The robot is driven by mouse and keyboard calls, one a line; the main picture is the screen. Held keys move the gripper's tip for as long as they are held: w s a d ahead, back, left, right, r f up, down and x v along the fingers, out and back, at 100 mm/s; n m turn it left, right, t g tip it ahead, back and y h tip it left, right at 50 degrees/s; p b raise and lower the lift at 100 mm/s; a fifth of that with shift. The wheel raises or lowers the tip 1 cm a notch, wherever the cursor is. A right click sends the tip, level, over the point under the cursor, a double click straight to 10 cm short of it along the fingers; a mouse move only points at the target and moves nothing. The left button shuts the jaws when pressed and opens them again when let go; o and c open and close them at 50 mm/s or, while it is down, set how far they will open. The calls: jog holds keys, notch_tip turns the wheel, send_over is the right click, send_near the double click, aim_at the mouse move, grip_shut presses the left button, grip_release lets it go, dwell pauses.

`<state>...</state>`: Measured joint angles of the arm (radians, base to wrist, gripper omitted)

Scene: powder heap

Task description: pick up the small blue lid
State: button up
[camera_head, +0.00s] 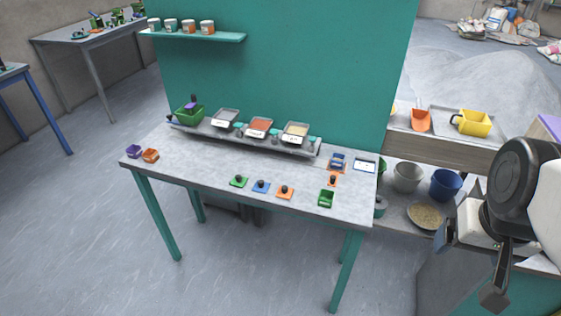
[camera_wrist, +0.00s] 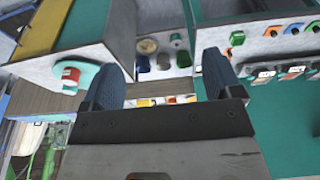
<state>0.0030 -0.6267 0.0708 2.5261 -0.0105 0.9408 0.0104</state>
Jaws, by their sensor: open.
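The small blue lid (camera_head: 261,187) with a dark knob lies flat on the grey table between a small green lid (camera_head: 238,181) and a small orange lid (camera_head: 285,193). It also shows small in the wrist view (camera_wrist: 295,29), at the upper right. My gripper (camera_head: 473,265) is at the right edge of the head view, well to the right of the table and far from the lid. In the wrist view its two blue-grey fingers (camera_wrist: 163,80) stand wide apart with nothing between them.
A green box (camera_head: 326,198) and another orange lid (camera_head: 333,179) are right of the lids. Trays (camera_head: 260,128) line the table's back by the teal wall. The left-middle tabletop is clear.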

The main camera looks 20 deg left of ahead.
jog(key=w+a+n, duration=0.5)
jog(key=w+a, duration=0.3)
jog(key=w, duration=0.6)
jog(key=n+g, duration=0.3)
jog(key=n, duration=1)
send_over(260, 181)
jog(key=f, duration=2.3)
jog(key=shift+d+f, duration=0.1)
jog(key=shift+d, duration=0.1)
jog(key=shift+a+f, duration=0.15)
jog(key=shift+a, duration=0.1)
jog(key=shift+f, duration=1.3)
